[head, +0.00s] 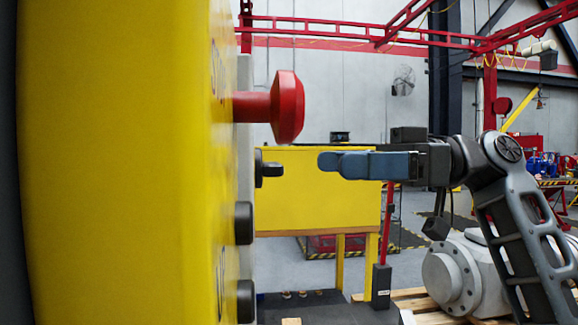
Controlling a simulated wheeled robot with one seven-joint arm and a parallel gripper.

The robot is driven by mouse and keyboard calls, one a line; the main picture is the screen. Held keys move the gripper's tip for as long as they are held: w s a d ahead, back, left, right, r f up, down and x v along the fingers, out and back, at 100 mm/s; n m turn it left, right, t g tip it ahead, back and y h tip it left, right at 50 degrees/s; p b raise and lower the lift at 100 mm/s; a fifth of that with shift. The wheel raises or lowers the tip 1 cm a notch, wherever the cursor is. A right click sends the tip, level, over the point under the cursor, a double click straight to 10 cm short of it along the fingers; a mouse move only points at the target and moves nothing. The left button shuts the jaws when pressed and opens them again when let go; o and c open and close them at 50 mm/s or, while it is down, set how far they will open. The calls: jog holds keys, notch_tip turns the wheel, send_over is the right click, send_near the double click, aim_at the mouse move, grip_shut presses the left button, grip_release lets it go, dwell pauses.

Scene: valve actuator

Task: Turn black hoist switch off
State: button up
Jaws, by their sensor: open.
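The black hoist switch (269,169) is a small black knob standing out from the grey face at the right edge of a yellow control box (120,170). I see the box from the side, so the switch's turn position is hard to tell. My gripper (323,162) is level with the switch and to its right, its blue-grey fingers pointing left at it. A gap is left between fingertips and switch. The gripper is open and empty; from this side one finger mostly hides the other.
A red mushroom button (285,106) sticks out just above the switch. Two black buttons (243,223) sit below it on the same face. A yellow panel on legs (320,205) stands behind. A grey flanged valve body (455,275) lies on a wooden pallet at the lower right.

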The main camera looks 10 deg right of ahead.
aim_at(268, 169)
jog(key=a+p, duration=0.1)
jog(key=a, duration=0.6)
jog(key=c, duration=1.1)
